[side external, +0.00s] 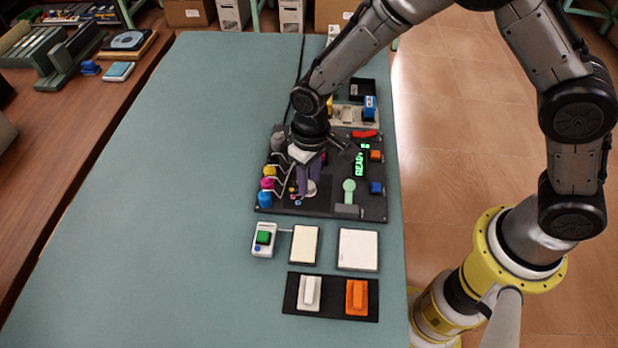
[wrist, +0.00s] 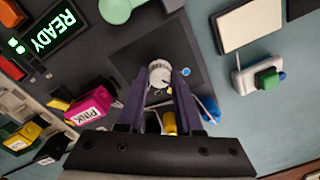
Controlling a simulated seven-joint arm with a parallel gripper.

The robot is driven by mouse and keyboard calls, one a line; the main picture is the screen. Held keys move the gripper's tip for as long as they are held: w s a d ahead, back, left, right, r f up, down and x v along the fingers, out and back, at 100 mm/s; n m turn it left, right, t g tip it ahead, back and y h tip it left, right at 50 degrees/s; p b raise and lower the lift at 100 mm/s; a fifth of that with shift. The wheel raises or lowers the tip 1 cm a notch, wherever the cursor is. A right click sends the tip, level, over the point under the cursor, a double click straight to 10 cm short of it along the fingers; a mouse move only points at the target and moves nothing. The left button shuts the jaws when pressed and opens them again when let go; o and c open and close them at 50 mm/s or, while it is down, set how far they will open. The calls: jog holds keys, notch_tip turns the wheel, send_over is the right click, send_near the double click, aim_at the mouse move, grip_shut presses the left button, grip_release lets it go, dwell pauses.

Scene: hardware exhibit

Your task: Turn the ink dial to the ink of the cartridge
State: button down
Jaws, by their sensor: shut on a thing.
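The ink dial (side external: 311,187) is a pale round knob on the black machine panel (side external: 272,205). It also shows in the wrist view (wrist: 159,73), between the purple fingers of my gripper (wrist: 162,82). My gripper (side external: 309,186) points down and is shut on the dial, with a finger on either side. Small coloured marks lie beside the dial; the fingers hide some. A blue block (side external: 370,106), possibly the cartridge, stands in a pale holder at the back. A magenta block with a PINK label (wrist: 88,104) shows in the wrist view. I cannot tell which is the cartridge.
Yellow, magenta and blue ink pots (side external: 267,184) line the panel's left side. A lit display (wrist: 48,32) reads READY. A green lever (side external: 349,187) stands right of the dial. A green button box (side external: 264,239) and pale pads sit in front. The mat's left side is clear.

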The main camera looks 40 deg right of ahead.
aim_at(311, 182)
jog(key=c, duration=0.6)
grip_release()
jog(key=shift+r, duration=0.15)
jog(key=r, duration=1.3)
jog(key=shift+d+r, duration=0.2)
jog(key=shift+r, duration=0.1)
jog(key=shift+d, duration=0.1)
